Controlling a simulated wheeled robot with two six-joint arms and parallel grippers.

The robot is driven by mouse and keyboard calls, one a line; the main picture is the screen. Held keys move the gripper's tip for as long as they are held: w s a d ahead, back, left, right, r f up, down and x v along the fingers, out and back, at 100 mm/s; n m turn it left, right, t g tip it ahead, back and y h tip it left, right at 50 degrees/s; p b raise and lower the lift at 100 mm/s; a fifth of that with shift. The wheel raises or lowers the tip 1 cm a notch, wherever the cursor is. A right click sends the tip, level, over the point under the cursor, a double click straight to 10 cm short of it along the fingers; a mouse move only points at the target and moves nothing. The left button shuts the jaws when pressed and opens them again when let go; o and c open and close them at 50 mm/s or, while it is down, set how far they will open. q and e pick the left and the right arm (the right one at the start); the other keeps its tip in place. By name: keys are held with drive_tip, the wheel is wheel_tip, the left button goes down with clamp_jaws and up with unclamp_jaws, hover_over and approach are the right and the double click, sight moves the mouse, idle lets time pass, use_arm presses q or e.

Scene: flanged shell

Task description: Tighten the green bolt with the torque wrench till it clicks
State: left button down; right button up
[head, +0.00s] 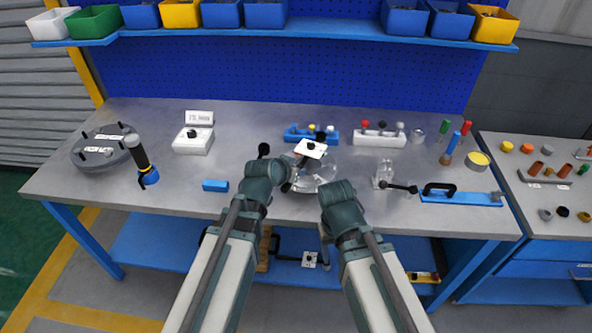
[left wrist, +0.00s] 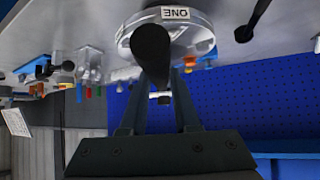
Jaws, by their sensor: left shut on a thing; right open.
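A round silver flanged shell (head: 326,167) stands at the bench middle; its labelled rim shows large in the left wrist view (left wrist: 190,32). My left gripper (left wrist: 156,84) is shut on a dark rounded handle (left wrist: 152,48), which looks like the torque wrench's, close in front of the shell. Most of the tool is hidden, and I cannot tell whether it touches a bolt. My right gripper (head: 321,183) is open at the shell's near right side, its fingers hardly showing. I cannot make out the green bolt on the shell. A white plate with a dark spot (head: 311,148) shows above the shell.
A grey disc (head: 88,155) and a black-handled tool (head: 137,152) stand at the left. A white box (head: 193,146), a blue rack (head: 295,135) and a white rack (head: 378,138) stand behind. A blue tray (head: 470,199) lies right. The front left bench is mostly clear.

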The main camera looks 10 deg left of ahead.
use_arm(q)
drive_tip(key=shift+f+b, duration=1.35)
drive_tip(key=shift+w, duration=0.1)
drive_tip(key=w+a+m+g+h, duration=0.2)
drive_tip(key=w+a+m+h, duration=0.1)
drive_tip(key=a, duration=0.3)
drive_tip(key=shift+w+f+m, duration=0.15)
drive_tip(key=shift+w+m, duration=0.15)
drive_tip(key=shift+m, duration=0.4)
idle(1.5)
idle(0.7)
